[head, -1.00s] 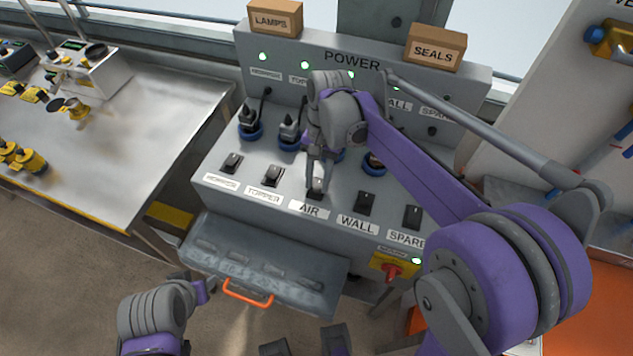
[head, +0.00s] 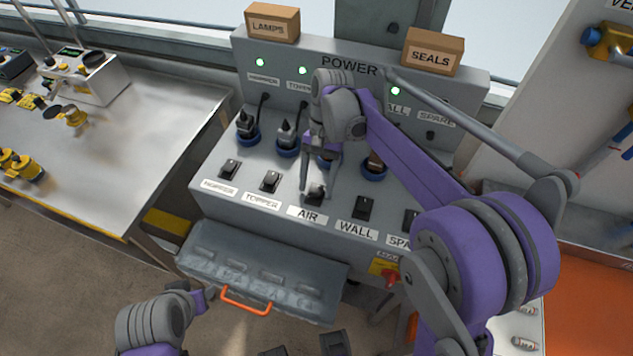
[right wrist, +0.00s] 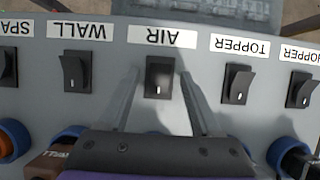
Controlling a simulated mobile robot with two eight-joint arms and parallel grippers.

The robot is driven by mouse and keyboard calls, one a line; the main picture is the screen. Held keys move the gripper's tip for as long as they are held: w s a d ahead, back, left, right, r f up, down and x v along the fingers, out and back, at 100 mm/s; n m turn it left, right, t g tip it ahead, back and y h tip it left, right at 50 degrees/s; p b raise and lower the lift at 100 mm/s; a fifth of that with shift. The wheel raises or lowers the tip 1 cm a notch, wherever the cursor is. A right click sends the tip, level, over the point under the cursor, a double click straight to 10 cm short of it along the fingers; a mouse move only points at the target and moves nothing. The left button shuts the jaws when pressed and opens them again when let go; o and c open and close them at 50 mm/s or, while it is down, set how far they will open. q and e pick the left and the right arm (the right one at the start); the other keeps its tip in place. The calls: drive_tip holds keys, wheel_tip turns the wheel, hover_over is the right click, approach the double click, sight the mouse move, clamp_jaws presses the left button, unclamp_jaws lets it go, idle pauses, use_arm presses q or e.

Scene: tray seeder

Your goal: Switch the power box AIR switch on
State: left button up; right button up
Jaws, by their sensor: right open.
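The grey power box (head: 262,205) stands in the middle of the head view. Its black AIR switch (head: 315,197) sits above the AIR label (head: 309,215), between the TOPPER switch (head: 270,181) and the WALL switch (head: 364,207). My right gripper (head: 319,181) is open and empty over the AIR switch. In the right wrist view the AIR switch (right wrist: 160,78) shows between the two spread fingers (right wrist: 158,103), with a gap on each side. The AIR lamp is hidden behind my right arm. My left gripper (head: 204,298) is low at the left, its fingers unclear.
HOPPER (head: 260,62), TOPPER (head: 303,70) and WALL (head: 395,91) lamps glow green. Plugs with blue collars (head: 247,134) stand behind the switches. A grey lid with an orange handle (head: 246,300) is in front. A metal table (head: 150,130) stands left.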

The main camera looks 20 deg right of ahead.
drive_tip(key=v, duration=1)
drive_tip(key=shift+r+p, duration=0.4)
drive_tip(key=shift+p, duration=0.05)
drive_tip(key=s+d+f+n+t+h+p, duration=0.1)
drive_tip(key=s+f+n+t, duration=0.1)
drive_tip(key=s, duration=0.4)
drive_tip(key=s+d+f+n+t+h+p, duration=0.1)
drive_tip(key=s+f+n+t, duration=0.1)
drive_tip(key=s+f+t, duration=0.2)
drive_tip(key=s+d+f+n+t+p, duration=0.1)
drive_tip(key=s+f+n+t, duration=0.1)
drive_tip(key=s, duration=0.7)
drive_tip(key=shift+d+f+n+t+h+p, duration=0.25)
drive_tip(key=shift+f+n+t+h, duration=0.2)
drive_tip(key=shift+t, duration=0.35)
drive_tip(key=shift+w, duration=0.1)
drive_tip(key=shift+c, duration=1.2)
